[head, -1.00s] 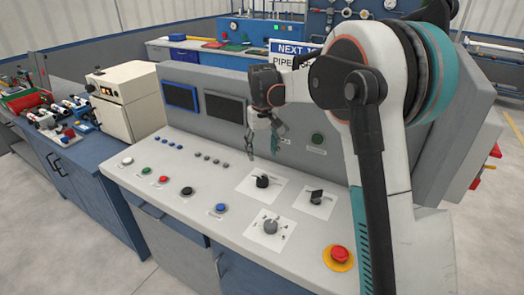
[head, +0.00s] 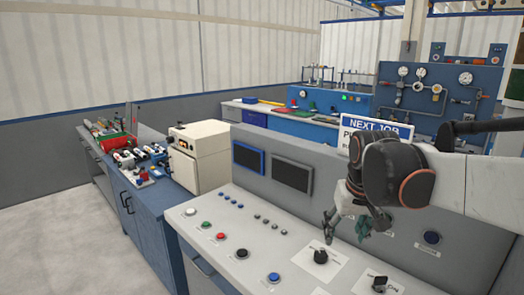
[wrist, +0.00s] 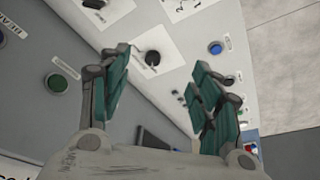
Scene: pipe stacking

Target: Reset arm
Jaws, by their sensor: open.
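My gripper (head: 348,226) hangs in front of the grey control console (head: 215,205) at the right of the head view, its fingers apart. In the wrist view my gripper (wrist: 160,95) shows two teal-padded fingers spread wide with nothing between them. Beyond the fingers a black knob (wrist: 152,57) on a white plate shows on the console top. In the head view a black knob (head: 320,256) sits on a white plate below the gripper. No object is held. Most of my arm runs out of the right edge.
Two dark screens (head: 291,175) are set in the upright panel behind the gripper. Buttons, including a red one (head: 221,236) and a blue one (head: 273,277), line the console top. A cream box (head: 198,155) stands on the blue bench (head: 155,210) at left. Open floor (head: 75,245) lies at lower left.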

